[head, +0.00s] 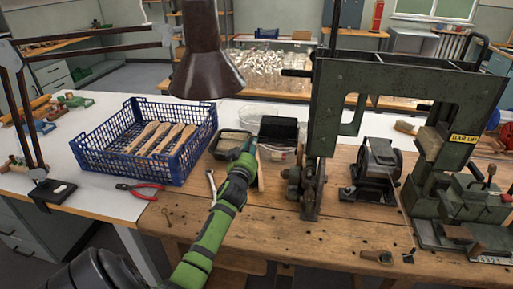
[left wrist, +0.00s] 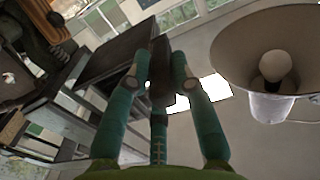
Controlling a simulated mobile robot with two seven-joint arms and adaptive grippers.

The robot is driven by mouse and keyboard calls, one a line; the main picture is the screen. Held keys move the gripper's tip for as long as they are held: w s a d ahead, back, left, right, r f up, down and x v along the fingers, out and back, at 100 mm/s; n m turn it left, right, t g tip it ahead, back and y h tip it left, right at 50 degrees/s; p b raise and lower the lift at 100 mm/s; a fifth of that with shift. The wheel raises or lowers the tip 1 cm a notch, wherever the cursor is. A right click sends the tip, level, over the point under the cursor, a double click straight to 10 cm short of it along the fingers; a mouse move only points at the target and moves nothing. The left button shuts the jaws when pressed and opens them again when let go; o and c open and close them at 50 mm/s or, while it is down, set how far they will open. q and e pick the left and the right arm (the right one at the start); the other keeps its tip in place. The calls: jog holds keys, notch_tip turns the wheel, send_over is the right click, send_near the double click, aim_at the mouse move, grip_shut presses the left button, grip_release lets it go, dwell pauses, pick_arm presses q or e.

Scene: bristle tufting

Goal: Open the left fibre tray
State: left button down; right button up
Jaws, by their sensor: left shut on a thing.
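My left gripper (head: 251,146) reaches over the bench from the front, between a small shallow tray (head: 229,155) on its left and a black box (head: 278,128) on its right. In the left wrist view my teal fingers (left wrist: 160,85) are closed on a dark, narrow thing (left wrist: 160,60), perhaps a tray lid or edge; I cannot tell which. My right gripper is not in view.
A blue crate (head: 95,163) with wooden brush handles stands at left. Red pliers (head: 140,190) and a wrench (head: 211,186) lie in front. A brown lamp (head: 205,70) hangs above. Green machine parts (head: 330,150) stand close at right. The front bench is mostly clear.

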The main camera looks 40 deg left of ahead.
pick_arm(q)
jog(key=shift+s+a, duration=0.15)
jog(key=shift+a, duration=0.15)
jog(key=c, duration=1.2)
grip_release()
jog(key=shift+s+d+f, duration=0.1)
jog(key=shift+s, duration=0.25)
jog(key=v, duration=1.1)
jog(key=shift+s, duration=0.25)
